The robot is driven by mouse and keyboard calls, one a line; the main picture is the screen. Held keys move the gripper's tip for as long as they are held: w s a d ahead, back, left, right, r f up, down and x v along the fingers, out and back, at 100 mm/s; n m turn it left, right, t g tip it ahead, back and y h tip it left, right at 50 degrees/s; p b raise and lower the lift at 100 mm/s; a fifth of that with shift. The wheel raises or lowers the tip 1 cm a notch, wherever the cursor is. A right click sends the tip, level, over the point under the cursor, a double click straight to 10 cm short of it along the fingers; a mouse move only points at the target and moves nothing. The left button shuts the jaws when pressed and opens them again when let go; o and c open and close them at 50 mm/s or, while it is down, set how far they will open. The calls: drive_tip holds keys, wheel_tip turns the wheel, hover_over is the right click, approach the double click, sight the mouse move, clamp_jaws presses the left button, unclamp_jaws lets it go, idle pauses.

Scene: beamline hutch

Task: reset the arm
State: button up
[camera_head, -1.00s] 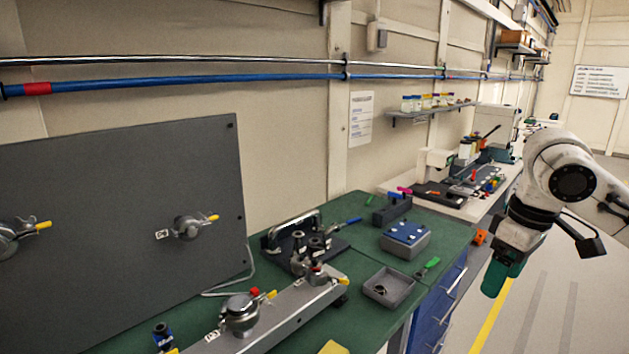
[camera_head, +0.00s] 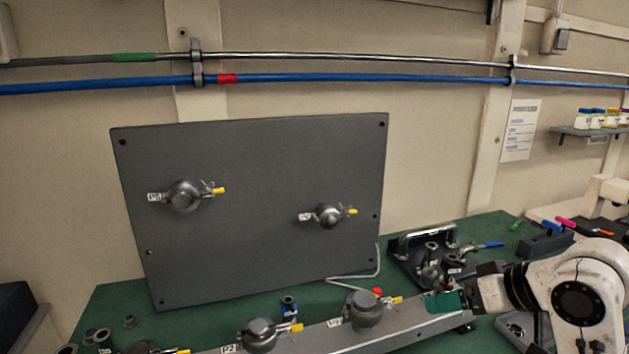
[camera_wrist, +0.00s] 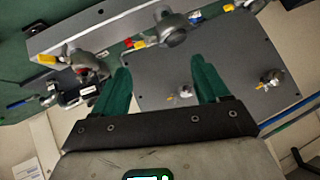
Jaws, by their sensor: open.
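My gripper (camera_head: 446,301) shows at the lower right in the head view, with green fingers pointing left over the grey rail of the bench. In the wrist view its two green fingers (camera_wrist: 164,80) stand apart with nothing between them. Beyond the fingertips, the wrist view shows the grey upright panel (camera_wrist: 225,65) and the rail (camera_wrist: 95,25) with its clamp-like fittings. My white arm comes in from the right edge of the head view. I cannot tell whether the fingertips touch the rail.
The grey panel (camera_head: 262,255) with two yellow-handled valves stands on the green bench (camera_head: 125,300). The rail (camera_head: 400,330) carries rounded fittings near my gripper. A dark base with a metal handle (camera_head: 425,238) stands behind it. Blue and silver pipes (camera_head: 380,79) run along the wall.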

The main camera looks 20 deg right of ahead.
drive_tip(key=s+a+f+g, duration=0.3)
drive_tip(key=s+a+f, duration=0.1)
drive_tip(key=a+f, duration=1.1)
drive_tip(key=s+d+f+g+h, duration=0.1)
drive_tip(key=s+f+g, duration=0.1)
drive_tip(key=s+f, duration=0.5)
drive_tip(key=s+f+n+g+h, duration=0.1)
drive_tip(key=s+f+g, duration=0.2)
drive_tip(key=s+f, duration=0.4)
drive_tip(key=s, duration=0.4)
drive_tip(key=shift+s+d+f+h, duration=0.35)
drive_tip(key=shift+s+h, duration=0.05)
